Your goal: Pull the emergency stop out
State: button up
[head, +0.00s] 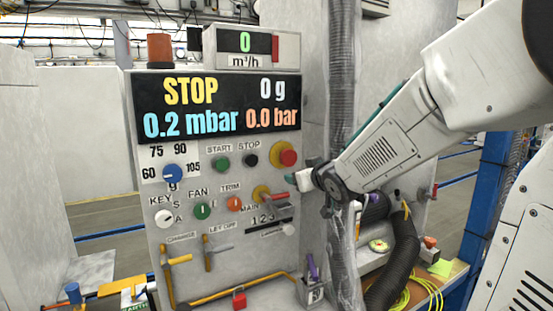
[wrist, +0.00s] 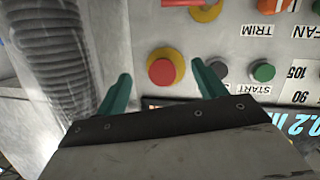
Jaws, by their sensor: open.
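The emergency stop (head: 287,155) is a red mushroom button on a yellow collar, at the upper right of the control panel, right of the black STOP button (head: 250,160). In the wrist view the emergency stop (wrist: 162,70) lies ahead of and between my two green fingertips. My gripper (wrist: 158,80) is open, with one finger on each side of the button and nothing between them. I cannot tell how far off the fingertips are from the panel. In the head view my gripper (head: 296,178) is just below and right of the button.
A grey ribbed hose (head: 342,80) runs down close to the panel's right side. The green START button (head: 221,164) and orange TRIM knob (head: 234,204) are nearby. A red-handled main switch on yellow (head: 262,193) sits below the emergency stop. The display (head: 215,105) reads STOP.

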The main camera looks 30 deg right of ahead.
aim_at(290, 158)
jog(key=w+t+y, duration=0.1)
jog(key=w, duration=0.2)
jog(key=w+d+r+n+t, duration=0.1)
jog(key=w, duration=0.3)
jog(key=w+t+y, duration=0.1)
jog(key=w, duration=0.3)
jog(key=shift+d+r+n+y, duration=0.2)
jog(key=shift+r+n+y, duration=0.1)
jog(key=shift+r+n, duration=0.1)
jog(key=shift+c, duration=0.3)
